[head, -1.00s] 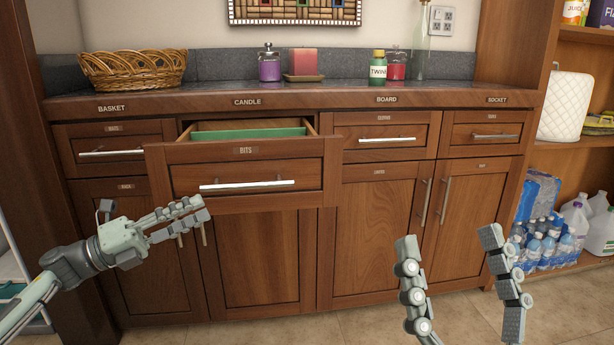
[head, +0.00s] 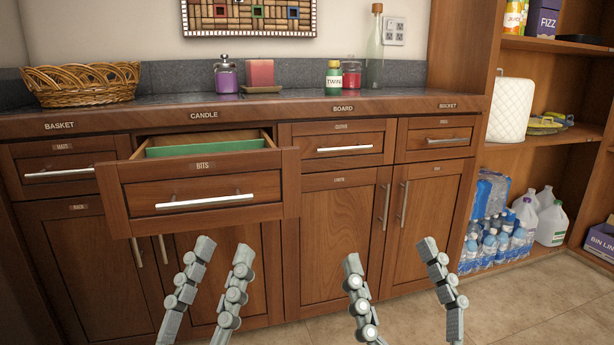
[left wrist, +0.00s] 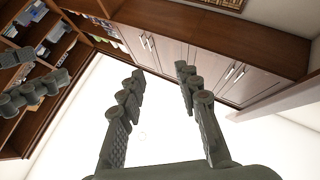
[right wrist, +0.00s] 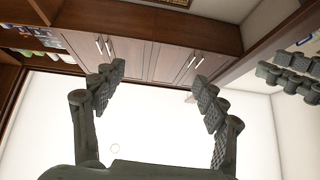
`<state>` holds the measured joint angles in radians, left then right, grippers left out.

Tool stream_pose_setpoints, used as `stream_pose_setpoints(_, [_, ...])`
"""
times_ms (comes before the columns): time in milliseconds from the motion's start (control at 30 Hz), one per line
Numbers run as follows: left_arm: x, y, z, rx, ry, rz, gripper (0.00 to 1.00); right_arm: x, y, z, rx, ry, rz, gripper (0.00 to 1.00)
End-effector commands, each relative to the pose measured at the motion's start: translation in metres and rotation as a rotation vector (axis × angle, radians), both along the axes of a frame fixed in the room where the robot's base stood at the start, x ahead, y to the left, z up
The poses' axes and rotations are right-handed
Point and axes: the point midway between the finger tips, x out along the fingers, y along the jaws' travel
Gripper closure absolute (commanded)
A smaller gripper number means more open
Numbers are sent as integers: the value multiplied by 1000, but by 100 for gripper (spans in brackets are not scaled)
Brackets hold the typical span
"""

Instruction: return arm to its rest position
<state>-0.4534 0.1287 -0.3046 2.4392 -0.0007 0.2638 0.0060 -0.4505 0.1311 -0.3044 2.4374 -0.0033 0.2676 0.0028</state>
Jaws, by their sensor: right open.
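My left gripper (head: 222,242) is at the lower middle of the head view, in front of the cabinet doors below the open drawer. Its fingers stand apart with nothing between them, and it also shows open and empty in the left wrist view (left wrist: 158,70). My right gripper (head: 390,250) is to its right, fingers spread wide and empty, as in the right wrist view (right wrist: 160,75). The two grippers are apart from each other. My arms behind the fingers are out of the head view.
The drawer (head: 200,190) labelled BITS is pulled out, its green inside showing. The counter (head: 300,98) holds a wicker basket (head: 80,84), a purple jar (head: 225,76), a red candle (head: 260,74) and bottles. Water bottles (head: 495,240) stand on the right shelf. Floor shows at lower right.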

Motion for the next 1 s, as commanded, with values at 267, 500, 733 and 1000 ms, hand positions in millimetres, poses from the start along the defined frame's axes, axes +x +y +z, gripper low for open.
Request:
stream_pose_setpoints(267, [45, 3, -65, 134, 310, 37, 67, 46, -3, -66, -130, 316, -37, 28])
stream_pose_setpoints(500, [67, 30, -169, 289, 736, 96, 67, 67, -30, -169, -283, 741, -97, 28])
stream_pose_setpoints(733, [12, 105, -306, 465, 1372, 195, 67, 12, -105, -306, -459, 1377, -198, 28])
stream_pose_setpoints(1000, [-81, 167, -369, 550, 1843, 268, 67, -81, -167, -370, -544, 1849, -273, 28])
